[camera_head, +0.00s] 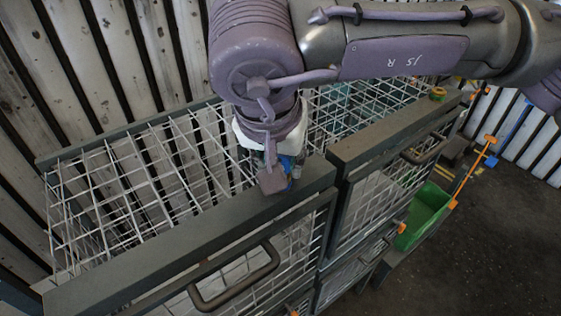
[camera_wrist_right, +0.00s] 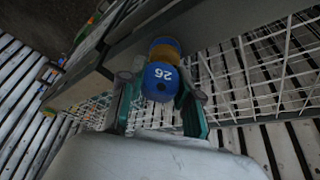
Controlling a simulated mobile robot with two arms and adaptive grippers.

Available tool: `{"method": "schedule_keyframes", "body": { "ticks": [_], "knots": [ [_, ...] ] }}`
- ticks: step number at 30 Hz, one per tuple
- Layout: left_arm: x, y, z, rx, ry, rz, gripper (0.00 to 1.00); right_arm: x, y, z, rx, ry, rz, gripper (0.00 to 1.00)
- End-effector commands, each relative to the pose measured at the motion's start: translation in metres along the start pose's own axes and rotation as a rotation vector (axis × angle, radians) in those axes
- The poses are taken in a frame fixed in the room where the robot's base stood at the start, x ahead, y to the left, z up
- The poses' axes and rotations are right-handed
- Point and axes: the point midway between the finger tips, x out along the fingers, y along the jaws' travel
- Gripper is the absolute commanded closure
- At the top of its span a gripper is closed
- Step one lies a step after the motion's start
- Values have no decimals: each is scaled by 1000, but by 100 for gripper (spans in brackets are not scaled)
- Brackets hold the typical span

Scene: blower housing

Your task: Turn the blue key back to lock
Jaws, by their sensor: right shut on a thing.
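The blue key (camera_wrist_right: 160,82) has a round head marked with white digits that look like 26. It sits in front of a yellow collar (camera_wrist_right: 166,48) by the dark top rail of the cage (camera_head: 185,238). My right gripper (camera_head: 274,172) reaches down to the rail near its end. In the wrist view its two teal fingers stand on either side of the blue key, shut on it. Only a little blue of the key shows in the head view (camera_head: 288,163), the rest hidden by the gripper. My left gripper is not in view.
Bar handles (camera_head: 236,280) stick out from the fronts. A green bin (camera_head: 424,214) stands at right, beside open dark floor (camera_head: 485,245).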

Motion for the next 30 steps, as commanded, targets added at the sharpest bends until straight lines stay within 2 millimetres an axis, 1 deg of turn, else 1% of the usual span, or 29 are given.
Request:
{"method": "schedule_keyframes", "body": {
  "ticks": [1, 6, 14, 17, 24, 27, 30],
  "knots": [
    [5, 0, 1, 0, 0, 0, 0, 3, 0, 1, -53, -3, -25, 100],
    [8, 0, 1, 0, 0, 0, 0, 1, 0, 0, -183, -1, -77, 100],
    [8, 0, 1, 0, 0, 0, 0, 0, 0, 0, -198, 0, -81, 100],
    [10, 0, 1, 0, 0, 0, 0, 2, 0, 0, -232, -2, -97, 100],
    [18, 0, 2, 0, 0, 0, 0, 2, 0, 0, -510, -2, -216, 100],
    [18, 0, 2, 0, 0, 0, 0, 1, 0, 0, -573, 0, -238, 100],
    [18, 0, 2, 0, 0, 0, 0, 0, 0, -1, -588, 1, -242, 100]
  ]
}}
